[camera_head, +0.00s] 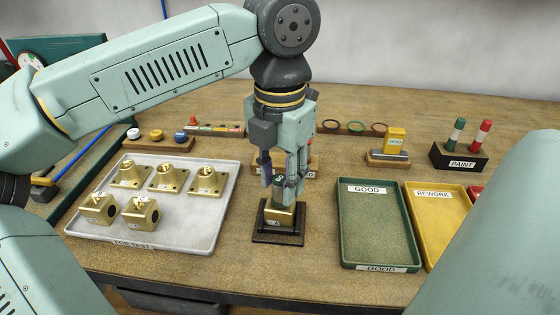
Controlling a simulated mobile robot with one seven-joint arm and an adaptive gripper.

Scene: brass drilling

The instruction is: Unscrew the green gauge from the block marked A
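A brass block (279,217) sits in a black fixture (278,238) at the middle of the bench, with a small mark on its front face that I cannot read for certain. A dark green piece with a white mark, which looks like the green gauge (279,179), stands upright above the block. My gripper (280,186) points straight down over the block, its fingers on either side of the green piece. I cannot tell whether the fingers touch it. The fingers partly hide the gauge and its joint with the block.
A grey tray (190,243) with several brass blocks lies at left. A green GOOD tray (345,238) and a yellow REWORK tray (418,225) are at right, both empty where visible. Behind stand a cap rack (158,142), a yellow ZERO piece (395,140) and a PAINT holder (459,158).

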